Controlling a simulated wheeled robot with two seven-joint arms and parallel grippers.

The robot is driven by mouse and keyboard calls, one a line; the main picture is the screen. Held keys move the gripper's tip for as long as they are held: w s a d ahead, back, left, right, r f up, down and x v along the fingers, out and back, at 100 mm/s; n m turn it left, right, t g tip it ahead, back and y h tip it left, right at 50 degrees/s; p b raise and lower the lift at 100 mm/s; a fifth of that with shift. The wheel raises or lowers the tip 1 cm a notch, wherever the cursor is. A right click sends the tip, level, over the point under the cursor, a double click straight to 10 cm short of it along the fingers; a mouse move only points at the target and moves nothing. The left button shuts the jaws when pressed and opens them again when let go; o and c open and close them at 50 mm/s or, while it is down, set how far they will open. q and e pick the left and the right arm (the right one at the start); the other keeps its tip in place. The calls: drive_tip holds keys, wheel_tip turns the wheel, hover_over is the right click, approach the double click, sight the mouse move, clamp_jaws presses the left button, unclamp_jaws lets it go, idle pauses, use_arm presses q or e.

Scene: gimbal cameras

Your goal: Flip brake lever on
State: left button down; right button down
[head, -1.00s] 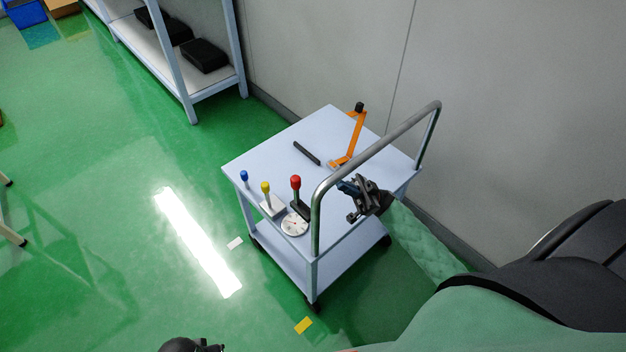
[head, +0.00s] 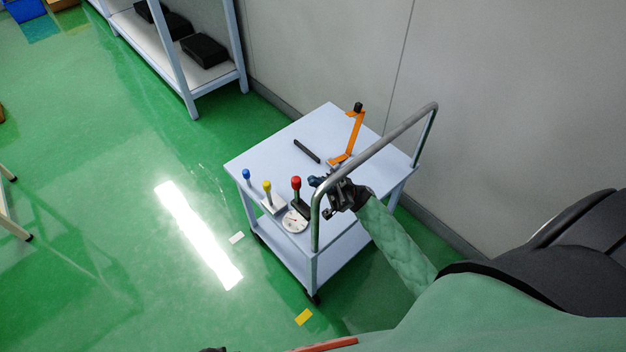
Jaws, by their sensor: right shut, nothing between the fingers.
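A wheeled cart (head: 262,160) carries several levers, and I cannot tell from a label which is the brake lever. A red-knobbed lever (head: 296,183) stands upright on a dark base near the front. A yellow-knobbed lever (head: 267,187) and a blue-knobbed lever (head: 246,175) stand to its left. An orange jointed lever (head: 355,131) with a black knob stands tilted at the back right. My right gripper (head: 325,196) is shut and empty, just right of the red-knobbed lever, with a visible gap to its knob. My left gripper is not in view; only a dark sliver shows at the bottom edge.
The cart's grey handrail (head: 385,135) arches close by my right gripper. A white dial (head: 294,221) and a black bar (head: 306,151) are on the cart top. A shelf (head: 190,75) with black items stands behind left, and a wall (head: 320,60) behind.

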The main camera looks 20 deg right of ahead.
sight(300, 186)
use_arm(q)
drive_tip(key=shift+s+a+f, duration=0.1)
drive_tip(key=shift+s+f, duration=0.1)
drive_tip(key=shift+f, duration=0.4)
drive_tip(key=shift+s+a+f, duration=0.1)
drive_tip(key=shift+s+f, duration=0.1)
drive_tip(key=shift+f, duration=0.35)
use_arm(e)
drive_tip(key=shift+w+a, duration=0.1)
drive_tip(key=shift+a, duration=0.5)
